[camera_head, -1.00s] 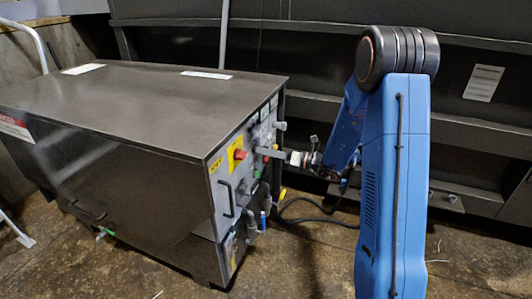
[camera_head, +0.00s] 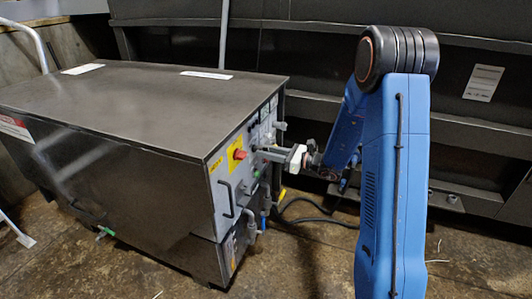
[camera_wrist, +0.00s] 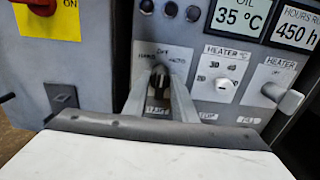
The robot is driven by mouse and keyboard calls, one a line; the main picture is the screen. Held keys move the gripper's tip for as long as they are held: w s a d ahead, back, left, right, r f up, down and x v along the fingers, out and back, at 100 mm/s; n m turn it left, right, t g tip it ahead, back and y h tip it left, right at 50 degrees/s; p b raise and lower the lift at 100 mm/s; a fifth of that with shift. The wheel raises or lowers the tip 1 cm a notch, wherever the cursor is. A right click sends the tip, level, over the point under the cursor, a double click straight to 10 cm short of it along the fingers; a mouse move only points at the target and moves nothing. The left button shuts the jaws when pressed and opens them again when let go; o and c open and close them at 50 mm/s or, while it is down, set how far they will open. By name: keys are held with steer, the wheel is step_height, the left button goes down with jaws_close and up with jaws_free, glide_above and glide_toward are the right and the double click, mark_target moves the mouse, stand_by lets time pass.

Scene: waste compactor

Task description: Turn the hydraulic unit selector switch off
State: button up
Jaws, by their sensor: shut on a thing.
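The selector switch (camera_wrist: 158,78) is a small black knob on a light plate marked HAND, OFF and AUTO, in the middle of the wrist view. It points roughly up, towards OFF, though its exact angle is partly hidden by the fingers. My gripper (camera_wrist: 159,92) has one grey finger on each side of the knob and is shut on it. In the head view my gripper (camera_head: 260,151) reaches left to the control panel (camera_head: 225,185) on the end of the dark hydraulic unit (camera_head: 140,100). The knob is hidden there.
A red knob on a yellow plate (camera_wrist: 62,22) is left of the switch. A white heater dial (camera_wrist: 222,86), a grey heater knob (camera_wrist: 283,97) and two displays are to the right. Hoses and a black cable (camera_head: 300,204) lie below the panel.

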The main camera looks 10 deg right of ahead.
stand_by(0.4)
steer(key=o, duration=0.7)
steer(key=shift+d, duration=0.1)
steer(key=v, duration=1.7)
steer(key=shift+s+d, duration=0.1)
steer(key=shift+s, duration=0.05)
